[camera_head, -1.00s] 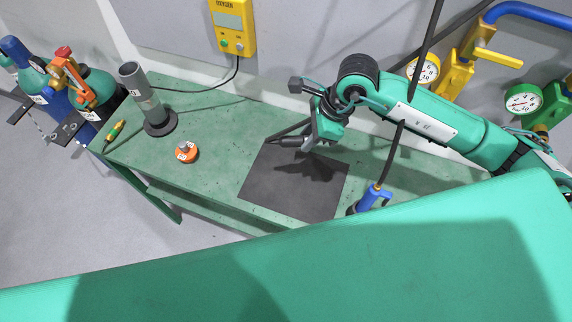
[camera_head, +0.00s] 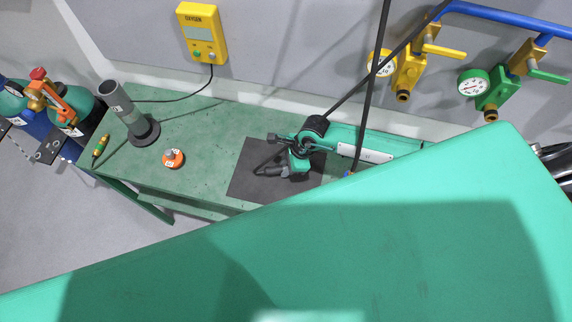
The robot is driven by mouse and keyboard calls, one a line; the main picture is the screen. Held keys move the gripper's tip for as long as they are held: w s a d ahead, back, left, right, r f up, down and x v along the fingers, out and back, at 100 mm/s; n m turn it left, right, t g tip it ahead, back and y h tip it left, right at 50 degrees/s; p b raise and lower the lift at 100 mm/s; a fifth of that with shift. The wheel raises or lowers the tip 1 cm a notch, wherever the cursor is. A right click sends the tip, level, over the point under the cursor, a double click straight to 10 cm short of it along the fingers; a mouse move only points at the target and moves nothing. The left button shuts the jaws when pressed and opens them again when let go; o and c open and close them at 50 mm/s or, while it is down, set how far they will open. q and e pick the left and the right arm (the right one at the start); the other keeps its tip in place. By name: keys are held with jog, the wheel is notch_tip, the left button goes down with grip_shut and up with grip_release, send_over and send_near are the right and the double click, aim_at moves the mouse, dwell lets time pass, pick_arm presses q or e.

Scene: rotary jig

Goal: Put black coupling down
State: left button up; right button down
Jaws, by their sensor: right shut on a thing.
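My right gripper (camera_head: 284,172) is over the dark mat (camera_head: 240,186) on the green bench, with its arm coming in from the right. It is shut on a small dark cylindrical piece, the black coupling (camera_head: 270,172), low over the mat. The coupling is dark against the mat, so I cannot tell whether it touches it. Part of it is hidden by the fingers. My left gripper is not in view.
The green bench (camera_head: 205,130) also holds an orange labelled puck (camera_head: 173,159), a grey tube on a round base (camera_head: 121,108) and a green-yellow tool (camera_head: 101,146). Black hoses cross the right side. A large green surface hides the foreground.

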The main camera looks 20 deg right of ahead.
jog(key=shift+f, duration=0.6)
